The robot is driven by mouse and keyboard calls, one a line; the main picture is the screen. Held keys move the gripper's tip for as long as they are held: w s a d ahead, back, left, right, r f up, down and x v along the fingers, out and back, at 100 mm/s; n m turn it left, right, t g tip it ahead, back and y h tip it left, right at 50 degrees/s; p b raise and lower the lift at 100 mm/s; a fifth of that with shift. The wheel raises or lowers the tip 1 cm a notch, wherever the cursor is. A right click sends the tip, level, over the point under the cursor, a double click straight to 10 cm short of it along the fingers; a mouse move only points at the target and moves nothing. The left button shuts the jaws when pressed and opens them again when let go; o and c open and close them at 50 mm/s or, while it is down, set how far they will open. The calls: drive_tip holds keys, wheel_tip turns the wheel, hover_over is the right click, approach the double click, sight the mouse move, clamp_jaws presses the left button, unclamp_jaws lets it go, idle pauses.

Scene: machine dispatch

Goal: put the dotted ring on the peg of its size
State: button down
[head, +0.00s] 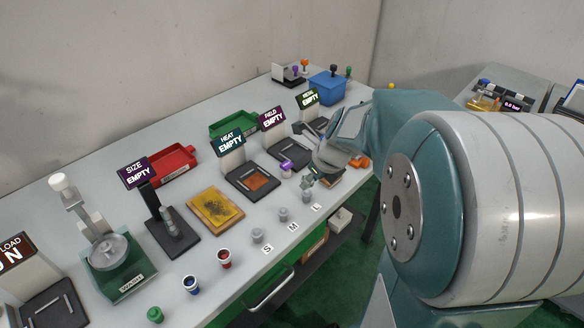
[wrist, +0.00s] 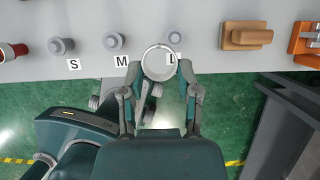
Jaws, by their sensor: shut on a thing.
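My gripper (wrist: 158,72) is shut on a round pale grey ring (wrist: 158,62), held between its two fingertips. No dots can be made out on the ring at this size. Three grey pegs stand in a row along the table's front edge: the S peg (wrist: 62,46), the M peg (wrist: 114,41) and the L peg (wrist: 174,38). The ring is in front of and slightly left of the L peg, partly covering its label; its height cannot be told. In the head view my gripper (head: 309,181) is over the L peg end, with the S peg (head: 257,236) and M peg (head: 283,214) nearer.
A tan block (wrist: 245,36) and an orange fixture (wrist: 306,42) lie right of the L peg. A red cup (head: 224,259) and a blue cup (head: 191,285) stand beyond the S peg. Display stations and a yellow tray (head: 215,210) stand behind the pegs. Green floor lies before the table.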

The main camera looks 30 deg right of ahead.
sight(308, 192)
drive_tip(key=f, duration=0.1)
drive_tip(key=w+d+f, duration=0.1)
drive_tip(key=w+f, duration=0.1)
drive_tip(key=shift+d, duration=0.3)
drive_tip(key=shift+w+a+f, duration=0.1)
drive_tip(key=shift+a+f, duration=0.05)
drive_tip(key=shift+f, duration=0.6)
drive_tip(key=shift+a+f, duration=0.1)
drive_tip(key=shift+f, duration=0.65)
drive_tip(key=shift+d, duration=0.1)
drive_tip(key=shift+c, duration=1.6)
unclamp_jaws()
drive_tip(key=shift+f, duration=0.1)
